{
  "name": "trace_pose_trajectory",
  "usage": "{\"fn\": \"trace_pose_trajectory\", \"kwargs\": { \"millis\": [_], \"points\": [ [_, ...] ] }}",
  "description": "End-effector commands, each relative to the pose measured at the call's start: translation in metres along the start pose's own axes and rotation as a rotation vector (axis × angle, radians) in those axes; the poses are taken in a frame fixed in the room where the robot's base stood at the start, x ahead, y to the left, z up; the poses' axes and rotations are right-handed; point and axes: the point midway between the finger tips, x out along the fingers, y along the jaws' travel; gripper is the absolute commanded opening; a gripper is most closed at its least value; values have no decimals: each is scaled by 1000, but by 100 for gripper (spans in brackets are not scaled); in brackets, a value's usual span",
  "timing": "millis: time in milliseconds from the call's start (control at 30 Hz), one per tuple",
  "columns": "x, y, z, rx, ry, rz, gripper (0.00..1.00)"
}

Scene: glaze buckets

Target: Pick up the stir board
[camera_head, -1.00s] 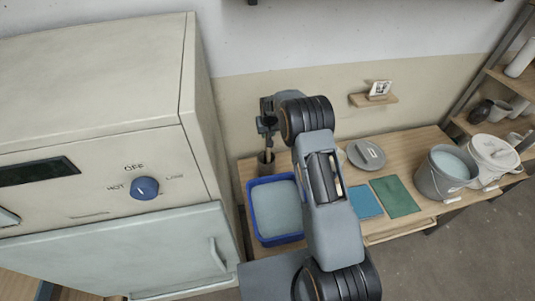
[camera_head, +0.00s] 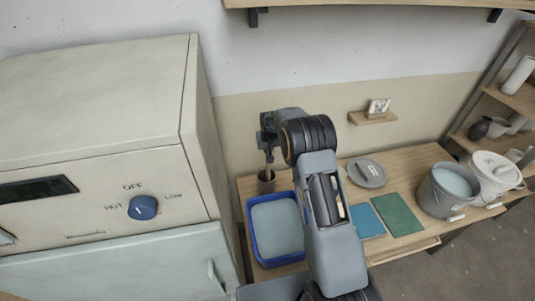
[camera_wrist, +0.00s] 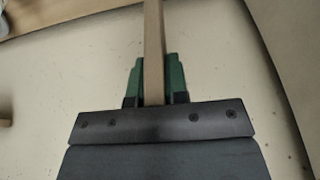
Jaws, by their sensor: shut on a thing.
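The stir board (camera_head: 269,158) is a narrow wooden stick below my gripper (camera_head: 266,141) in the head view. It runs down toward a dark cup (camera_head: 266,183) at the back left of the wooden table; whether its lower end is inside the cup I cannot tell. In the wrist view, the green fingers of my gripper (camera_wrist: 154,80) are shut on the stir board (camera_wrist: 153,45), one on each side. The stir board's far end runs out of the wrist view at the top.
A blue tub (camera_head: 252,238) stands in front of the cup. A grey lid (camera_head: 368,172), blue sheet (camera_head: 367,221), green sheet (camera_head: 398,214) and grey bucket (camera_head: 440,204) are farther right. A large cream kiln-like unit (camera_head: 95,90) stands left. A wall shelf (camera_head: 370,118) is behind.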

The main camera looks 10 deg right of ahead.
Motion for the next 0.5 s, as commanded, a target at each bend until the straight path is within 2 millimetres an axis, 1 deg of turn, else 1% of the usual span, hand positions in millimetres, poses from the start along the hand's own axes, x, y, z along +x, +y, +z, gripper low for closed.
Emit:
{"fn": "trace_pose_trajectory", "kwargs": {
  "millis": [167,500],
  "points": [
    [-25,0,-8,0,6,0,0],
    [-83,0,-24,0,6,0,0]
  ]
}}
